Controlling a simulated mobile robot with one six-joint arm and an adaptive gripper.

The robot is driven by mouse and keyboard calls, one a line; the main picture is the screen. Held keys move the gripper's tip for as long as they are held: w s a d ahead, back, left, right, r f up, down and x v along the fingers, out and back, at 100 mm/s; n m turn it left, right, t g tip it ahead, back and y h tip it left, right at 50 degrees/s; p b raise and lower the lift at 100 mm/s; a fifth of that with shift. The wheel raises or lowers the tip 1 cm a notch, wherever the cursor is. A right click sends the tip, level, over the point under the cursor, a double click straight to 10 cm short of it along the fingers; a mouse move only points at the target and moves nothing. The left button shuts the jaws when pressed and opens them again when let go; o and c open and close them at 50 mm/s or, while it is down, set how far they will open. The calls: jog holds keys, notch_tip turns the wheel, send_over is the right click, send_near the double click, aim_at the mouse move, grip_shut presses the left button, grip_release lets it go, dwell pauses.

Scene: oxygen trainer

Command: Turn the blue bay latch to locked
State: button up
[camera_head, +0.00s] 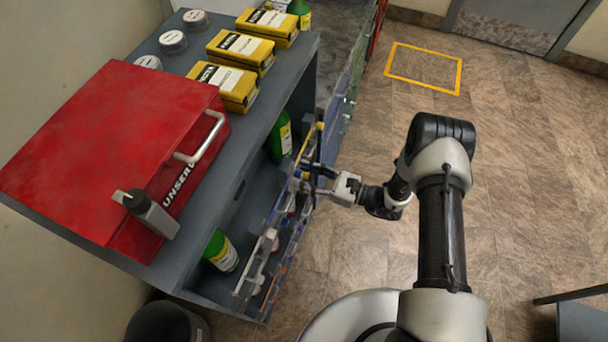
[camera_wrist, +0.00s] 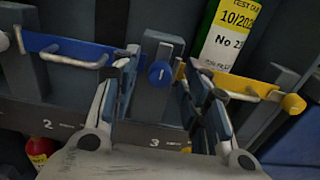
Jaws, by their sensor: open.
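The blue bay latch shows in the wrist view as a blue bar (camera_wrist: 75,50) with a metal handle across it. A round blue knob (camera_wrist: 160,73) with a white mark sits on a grey upright at its right. My gripper (camera_wrist: 156,76) is open, with one finger on each side of the knob. I cannot tell whether either finger touches it. In the head view my gripper (camera_head: 312,182) is at the front of the grey cabinet (camera_head: 262,95), and the latch is too small there to tell its position.
A yellow latch bar (camera_wrist: 232,86) with its own knob lies close to the right finger. A green bottle (camera_wrist: 228,35) stands behind it. A red case (camera_head: 110,145) and yellow boxes (camera_head: 240,50) are on the cabinet top.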

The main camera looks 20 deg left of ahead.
jog(key=shift+a, duration=0.35)
jog(key=shift+c, duration=0.3)
grip_shut()
